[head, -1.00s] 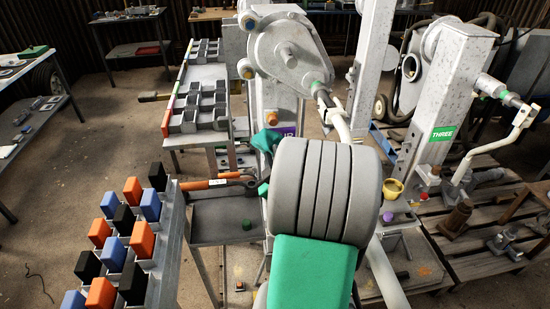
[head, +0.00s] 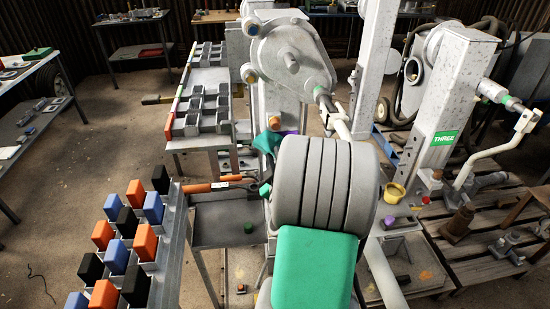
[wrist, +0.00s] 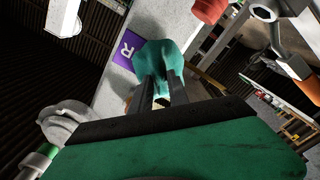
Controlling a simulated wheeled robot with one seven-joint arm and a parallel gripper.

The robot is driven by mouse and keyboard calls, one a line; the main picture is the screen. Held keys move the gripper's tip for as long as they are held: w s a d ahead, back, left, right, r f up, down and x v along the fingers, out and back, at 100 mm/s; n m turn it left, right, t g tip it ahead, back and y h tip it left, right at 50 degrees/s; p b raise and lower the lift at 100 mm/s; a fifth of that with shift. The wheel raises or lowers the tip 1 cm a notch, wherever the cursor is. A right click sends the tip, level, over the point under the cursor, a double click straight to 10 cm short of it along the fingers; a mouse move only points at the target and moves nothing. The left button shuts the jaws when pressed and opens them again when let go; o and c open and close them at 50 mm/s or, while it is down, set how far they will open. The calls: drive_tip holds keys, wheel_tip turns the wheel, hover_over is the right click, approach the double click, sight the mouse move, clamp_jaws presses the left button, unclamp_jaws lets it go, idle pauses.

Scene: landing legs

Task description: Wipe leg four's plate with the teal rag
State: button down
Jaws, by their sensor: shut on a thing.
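My gripper (wrist: 168,92) is shut on the bunched teal rag (wrist: 158,62), which sticks out past the fingertips. In the wrist view the rag lies against or just in front of leg four's pale face and covers part of the purple plate (wrist: 125,47). Only a letter R shows on the plate; whether the rag presses on it I cannot tell. In the head view the rag (head: 267,141) is at leg four (head: 267,95), and a sliver of the purple plate (head: 289,132) shows beside it. My arm hides the fingers and most of the plate there.
Leg three, with its green THREE plate (head: 444,138), stands to the right beside a yellow cup (head: 393,192). An orange-handled tool (head: 208,187) lies on a grey stand left of the arm. A rack of coloured blocks (head: 172,235) stands at the front left.

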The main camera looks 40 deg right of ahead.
drive_tip(key=shift+p+x, duration=0.3)
drive_tip(key=shift+x, duration=0.55)
drive_tip(key=shift+s+d+f+b, duration=0.3)
drive_tip(key=shift+d+b, duration=0.2)
drive_tip(key=shift+b, duration=0.6)
drive_tip(key=s+d+b, duration=0.1)
drive_tip(key=b, duration=0.1)
drive_tip(key=shift+s+d+b, duration=0.1)
drive_tip(key=shift+d+b, duration=0.15)
drive_tip(key=shift+b, duration=0.1)
drive_tip(key=d+b, duration=0.1)
drive_tip(key=b, duration=0.1)
drive_tip(key=s+d+b, duration=0.1)
drive_tip(key=b, duration=0.1)
drive_tip(key=s+d+b, duration=0.1)
drive_tip(key=b, duration=0.1)
drive_tip(key=shift+s+d+r, duration=0.2)
drive_tip(key=shift+s+d, duration=0.05)
drive_tip(key=shift+d, duration=0.15)
drive_tip(key=shift+b, duration=0.3)
